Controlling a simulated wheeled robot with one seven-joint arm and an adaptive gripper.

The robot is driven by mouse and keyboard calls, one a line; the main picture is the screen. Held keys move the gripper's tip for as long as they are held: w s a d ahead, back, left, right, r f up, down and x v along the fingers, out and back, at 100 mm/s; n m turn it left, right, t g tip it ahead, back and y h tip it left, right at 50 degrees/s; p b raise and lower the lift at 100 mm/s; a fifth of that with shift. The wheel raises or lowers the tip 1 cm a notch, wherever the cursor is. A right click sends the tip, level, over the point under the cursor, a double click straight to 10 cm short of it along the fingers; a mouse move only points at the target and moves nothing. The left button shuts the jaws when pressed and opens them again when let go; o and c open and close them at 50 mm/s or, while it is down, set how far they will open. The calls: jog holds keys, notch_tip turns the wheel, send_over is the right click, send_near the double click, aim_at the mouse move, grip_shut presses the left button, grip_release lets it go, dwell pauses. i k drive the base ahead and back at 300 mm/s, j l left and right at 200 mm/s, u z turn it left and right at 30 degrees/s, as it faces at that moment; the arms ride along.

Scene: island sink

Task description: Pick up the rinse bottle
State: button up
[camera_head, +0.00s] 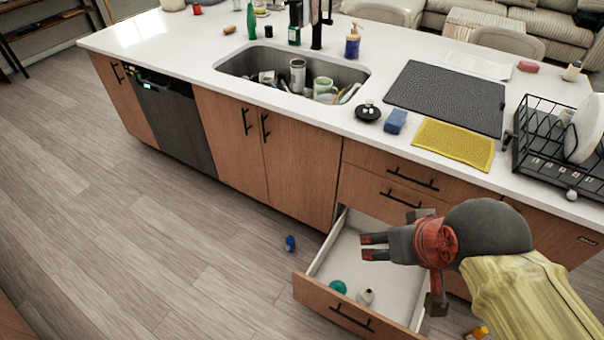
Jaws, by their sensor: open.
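My gripper (368,247) is open and empty. Its fingers point left, above the open drawer (330,258). No readable label shows which thing is the rinse bottle. A small white bottle-like thing (366,297) lies in the drawer, lower in the picture than my fingers and apart from them. A teal round thing (338,287) lies beside it. A small blue thing (289,243) is on the floor left of the drawer. A blue pump bottle (353,41), a dark green bottle (294,34) and a bright green bottle (251,20) stand behind the sink.
The sink (232,66) holds several dishes. A black mat (447,97), yellow cloth (453,141), blue sponge (396,121) and dish rack (548,150) are on the white counter. An orange-yellow thing (481,332) is on the floor at bottom right. The floor at left is clear.

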aim_at(289, 243)
jog(key=j+z, duration=0.25)
jog(key=j, duration=0.65)
jog(key=j+z, duration=0.25)
jog(key=j, duration=0.65)
jog(key=j+z, duration=0.25)
jog(key=j, duration=0.6)
